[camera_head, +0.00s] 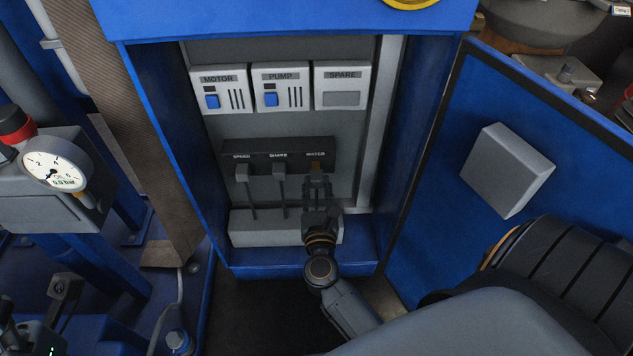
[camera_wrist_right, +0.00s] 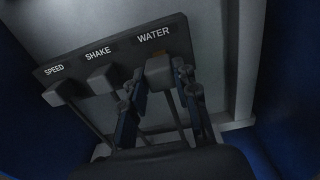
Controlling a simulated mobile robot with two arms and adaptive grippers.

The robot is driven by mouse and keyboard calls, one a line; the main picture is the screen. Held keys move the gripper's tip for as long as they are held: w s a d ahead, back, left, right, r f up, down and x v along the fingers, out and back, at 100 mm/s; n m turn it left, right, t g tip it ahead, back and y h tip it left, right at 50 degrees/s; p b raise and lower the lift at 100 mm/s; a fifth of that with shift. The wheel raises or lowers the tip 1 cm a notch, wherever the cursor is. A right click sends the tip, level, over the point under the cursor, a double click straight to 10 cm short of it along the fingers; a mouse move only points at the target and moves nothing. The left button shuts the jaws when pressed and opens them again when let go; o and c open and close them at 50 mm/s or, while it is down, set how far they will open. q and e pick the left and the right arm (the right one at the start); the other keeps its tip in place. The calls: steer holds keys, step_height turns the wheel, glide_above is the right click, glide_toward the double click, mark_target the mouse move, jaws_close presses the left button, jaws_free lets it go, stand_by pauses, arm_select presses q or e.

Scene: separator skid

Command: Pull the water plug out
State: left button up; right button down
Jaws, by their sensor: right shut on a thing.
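The water plug (camera_wrist_right: 159,72) is a small grey block under the WATER label on the dark connector strip (camera_head: 262,151). It also shows in the head view (camera_head: 316,172), partly hidden by my gripper. My right gripper (camera_head: 317,184) reaches up from below and is shut on the plug. In the right wrist view the fingers (camera_wrist_right: 160,88) lie on both sides of the plug. An orange-brown patch shows at the plug's top, by the strip; I cannot tell how far the plug sits in its socket. My left gripper is not in view.
The speed plug (camera_head: 242,172) and shake plug (camera_head: 279,170) sit to the left, with cables running down to a grey box (camera_head: 262,229). MOTOR, PUMP and SPARE modules (camera_head: 281,88) are above. Blue cabinet walls flank the arm; the open door (camera_head: 440,190) stands at right.

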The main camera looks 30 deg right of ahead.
steer(key=shift+s+a+f, duration=0.1)
steer(key=shift+f, duration=0.05)
steer(key=c, duration=1)
jaws_free()
steer(key=v, duration=1.2)
steer(key=shift+s, duration=0.15)
